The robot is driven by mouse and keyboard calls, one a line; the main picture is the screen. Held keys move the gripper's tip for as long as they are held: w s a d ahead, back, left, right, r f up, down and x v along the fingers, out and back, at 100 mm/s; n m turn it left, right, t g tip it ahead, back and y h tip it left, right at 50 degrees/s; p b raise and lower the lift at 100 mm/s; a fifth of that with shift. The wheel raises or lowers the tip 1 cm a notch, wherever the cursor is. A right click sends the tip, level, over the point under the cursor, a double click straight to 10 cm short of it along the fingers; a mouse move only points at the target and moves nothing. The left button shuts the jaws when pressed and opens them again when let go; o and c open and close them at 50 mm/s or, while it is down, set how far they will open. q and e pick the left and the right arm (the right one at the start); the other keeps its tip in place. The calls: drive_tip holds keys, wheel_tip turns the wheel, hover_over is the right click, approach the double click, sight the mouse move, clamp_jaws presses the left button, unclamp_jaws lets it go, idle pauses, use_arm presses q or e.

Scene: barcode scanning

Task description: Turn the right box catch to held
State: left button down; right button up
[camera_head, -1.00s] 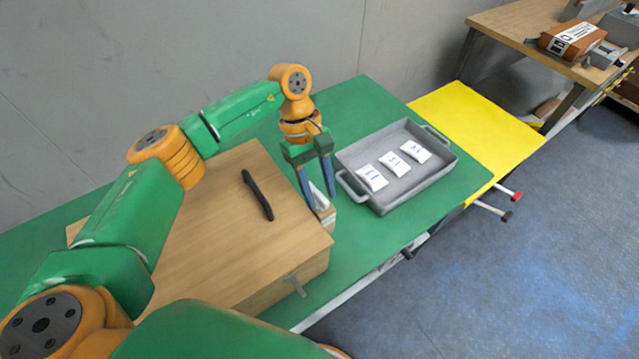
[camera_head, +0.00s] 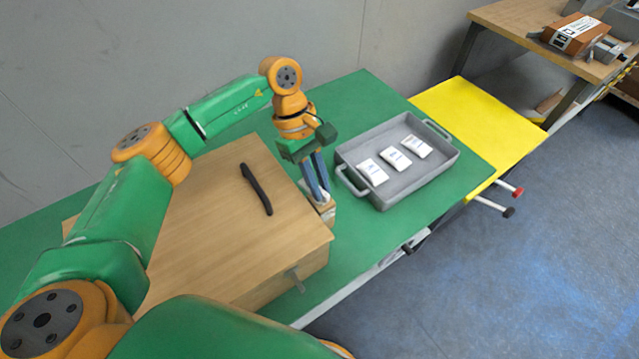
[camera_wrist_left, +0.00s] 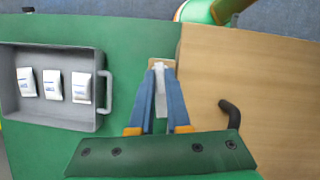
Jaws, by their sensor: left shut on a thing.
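The wooden box (camera_head: 200,225) stands on the green table with its lid down and a black handle (camera_head: 256,189) on top. The right box catch (camera_head: 329,213) is a pale lever on a small wooden block at the box's right side. It also shows in the left wrist view (camera_wrist_left: 160,88). My left gripper (camera_head: 322,197) points down at this catch, its blue fingers shut on the lever. In the left wrist view the fingers (camera_wrist_left: 160,72) flank the lever, partly hiding it. Its exact angle is hard to tell. My right gripper is out of view.
Another catch (camera_head: 295,280) is on the box's front side. A grey tray (camera_head: 412,181) with several white packets stands to the right, close to my gripper. A yellow surface (camera_head: 490,125) lies beyond it.

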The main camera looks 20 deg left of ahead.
use_arm(q)
drive_tip(key=n+b, duration=0.1)
drive_tip(key=n, duration=0.1)
drive_tip(key=n+t+b, duration=0.1)
drive_tip(key=n, duration=0.1)
drive_tip(key=shift+s+f+t+b, duration=0.1)
drive_tip(key=shift+f+t+b, duration=0.05)
drive_tip(key=shift+t+b, duration=0.2)
drive_tip(key=n+b, duration=0.1)
drive_tip(key=n, duration=0.1)
drive_tip(key=n+t+b, duration=0.1)
drive_tip(key=n, duration=0.1)
drive_tip(key=shift+s+t+b, duration=0.1)
drive_tip(key=shift+t+b, duration=0.15)
drive_tip(key=shift+b, duration=0.1)
drive_tip(key=n+b, duration=0.1)
drive_tip(key=n, duration=0.1)
drive_tip(key=n+t+b, duration=0.1)
drive_tip(key=n+b, duration=0.1)
drive_tip(key=shift+s+t, duration=0.1)
drive_tip(key=shift+t, duration=0.2)
drive_tip(key=shift+n+t+y+b, duration=0.5)
drive_tip(key=shift+n+b, duration=0.5)
drive_tip(key=shift+n, duration=0.8)
drive_tip(key=c, duration=0.9)
unclamp_jaws()
drive_tip(key=shift+s, duration=0.1)
